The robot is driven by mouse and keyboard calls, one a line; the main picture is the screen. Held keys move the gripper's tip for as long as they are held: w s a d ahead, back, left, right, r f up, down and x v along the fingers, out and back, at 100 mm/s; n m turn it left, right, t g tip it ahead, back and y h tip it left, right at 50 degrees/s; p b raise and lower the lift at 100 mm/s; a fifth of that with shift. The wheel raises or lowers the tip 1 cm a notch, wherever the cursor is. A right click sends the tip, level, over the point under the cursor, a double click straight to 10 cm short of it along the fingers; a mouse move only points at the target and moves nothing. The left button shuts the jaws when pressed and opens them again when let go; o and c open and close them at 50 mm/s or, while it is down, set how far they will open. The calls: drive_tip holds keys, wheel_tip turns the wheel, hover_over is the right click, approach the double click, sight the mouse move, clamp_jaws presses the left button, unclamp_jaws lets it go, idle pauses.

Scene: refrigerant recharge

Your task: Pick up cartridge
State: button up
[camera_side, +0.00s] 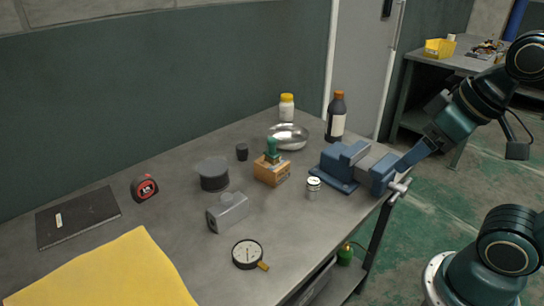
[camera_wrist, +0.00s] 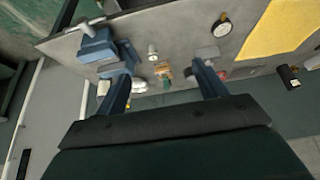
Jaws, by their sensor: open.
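A small silver can with a pale top (camera_side: 313,188), which looks like the cartridge, stands upright on the grey table in front of the blue vise. It also shows in the wrist view (camera_wrist: 152,51), between the finger lines and well beyond the fingertips. My gripper (camera_side: 408,162) is at the right of the side view, where its finger overlaps the vise's handle end in the picture. In the wrist view the two blue fingers of my gripper (camera_wrist: 162,72) are wide apart with nothing between them. The gripper is apart from the can.
The blue vise (camera_side: 345,165) stands right of the can; a wooden block with a green-topped part (camera_side: 271,170) is behind it to the left. A dial gauge (camera_side: 247,254), grey metal block (camera_side: 228,212), steel bowl (camera_side: 288,137) and dark bottle (camera_side: 336,118) stand around. The table front near the can is clear.

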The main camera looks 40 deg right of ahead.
drive_tip(key=shift+c, duration=1)
drive_tip(key=m+g, duration=0.6)
drive_tip(key=m, duration=1)
hover_over(314, 181)
wheel_tip(314, 181, down, 12)
drive_tip(key=shift+f, duration=4.15)
drive_tip(key=shift+f, duration=0.1)
